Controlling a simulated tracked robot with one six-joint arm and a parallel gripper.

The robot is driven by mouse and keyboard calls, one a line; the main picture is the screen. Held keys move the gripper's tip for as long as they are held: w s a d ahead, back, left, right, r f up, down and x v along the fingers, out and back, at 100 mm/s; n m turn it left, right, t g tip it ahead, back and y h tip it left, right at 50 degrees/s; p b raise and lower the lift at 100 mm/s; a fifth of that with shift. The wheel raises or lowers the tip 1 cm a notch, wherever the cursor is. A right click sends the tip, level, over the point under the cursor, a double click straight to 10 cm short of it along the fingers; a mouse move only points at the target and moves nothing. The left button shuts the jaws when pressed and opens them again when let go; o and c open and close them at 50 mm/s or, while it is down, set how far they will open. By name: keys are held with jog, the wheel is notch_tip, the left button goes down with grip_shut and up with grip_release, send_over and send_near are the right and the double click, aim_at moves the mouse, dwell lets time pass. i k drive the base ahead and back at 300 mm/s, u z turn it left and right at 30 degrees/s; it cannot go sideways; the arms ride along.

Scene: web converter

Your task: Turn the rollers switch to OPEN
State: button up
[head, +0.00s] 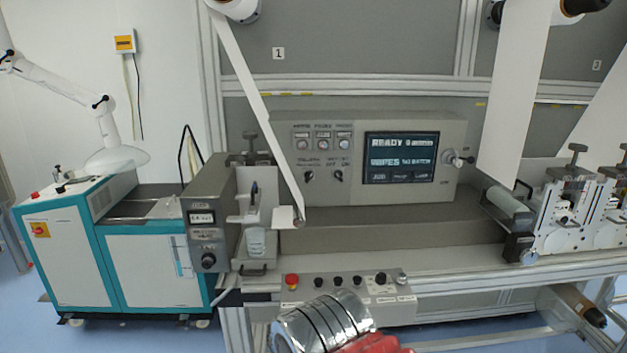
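A grey control panel (455,136) stands at the machine's centre, with a lit screen (402,157) reading READY. Two dark rotary switches, the left one (309,175) and the right one (338,176), sit side by side left of the screen, under small labels. A lower front panel (300,306) carries several black knobs, one of them at its right (381,279). The lettering is too small for me to tell surely which is the rollers switch or where it points. A silver, black-banded part of my arm and a red part show at the bottom centre; my gripper's fingertips are not visible.
A red stop button (291,281) is at the lower panel's left end. A round knob (452,158) juts out right of the screen. A white web strip (250,90) slants down left of the upper panel. A grey ledge (390,232) lies between the panels.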

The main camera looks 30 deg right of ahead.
aim_at(308, 175)
jog(key=u, duration=0.05)
jog(key=i, duration=1)
jog(key=z, duration=0.05)
